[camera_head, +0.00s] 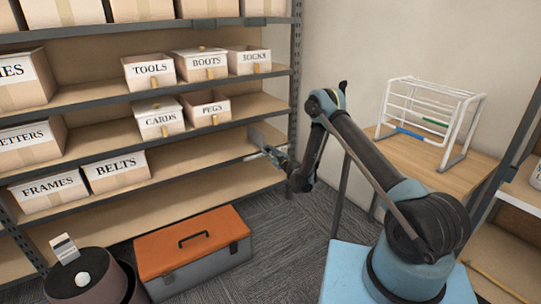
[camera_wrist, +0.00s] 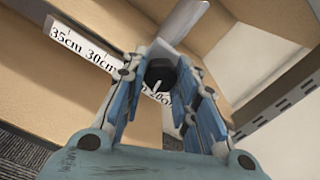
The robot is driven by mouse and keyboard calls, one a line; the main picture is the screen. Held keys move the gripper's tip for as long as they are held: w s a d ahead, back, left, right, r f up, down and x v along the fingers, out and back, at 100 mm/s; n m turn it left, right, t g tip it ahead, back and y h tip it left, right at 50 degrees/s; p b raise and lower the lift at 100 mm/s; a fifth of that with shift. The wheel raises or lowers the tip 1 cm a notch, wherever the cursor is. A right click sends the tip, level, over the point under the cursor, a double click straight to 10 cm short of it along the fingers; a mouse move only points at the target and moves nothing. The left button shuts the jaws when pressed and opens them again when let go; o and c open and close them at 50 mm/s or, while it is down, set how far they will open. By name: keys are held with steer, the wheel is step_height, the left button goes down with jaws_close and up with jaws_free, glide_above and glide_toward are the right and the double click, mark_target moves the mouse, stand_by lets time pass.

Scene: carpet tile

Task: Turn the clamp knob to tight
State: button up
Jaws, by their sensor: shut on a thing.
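The clamp knob (camera_wrist: 160,72) is dark and round with a white line on its face, seen in the wrist view between my fingers. In that view, my gripper (camera_wrist: 162,88) has its blue fingers on both sides of the knob and is shut on it. In the head view, my gripper (camera_head: 274,153) is at the right end of a shelf, and the knob is too small or hidden there. A grey upright plate (camera_head: 266,135) stands just behind the gripper; it also shows in the wrist view (camera_wrist: 185,18). I cannot read a tight mark.
A white strip with centimetre marks (camera_wrist: 82,46) runs along the shelf edge, partly behind my fingers. Labelled boxes, such as PEGS (camera_head: 207,110), stand left on the shelves. An orange-lidded toolbox (camera_head: 195,245) is on the carpet below. A white rack (camera_head: 430,115) stands on the table at right.

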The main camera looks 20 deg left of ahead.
stand_by(0.3)
steer(key=o, duration=1)
steer(key=shift+o, duration=0.2)
steer(key=shift+r, duration=0.15)
step_height(320, 180, up, 10)
steer(key=shift+f, duration=0.2)
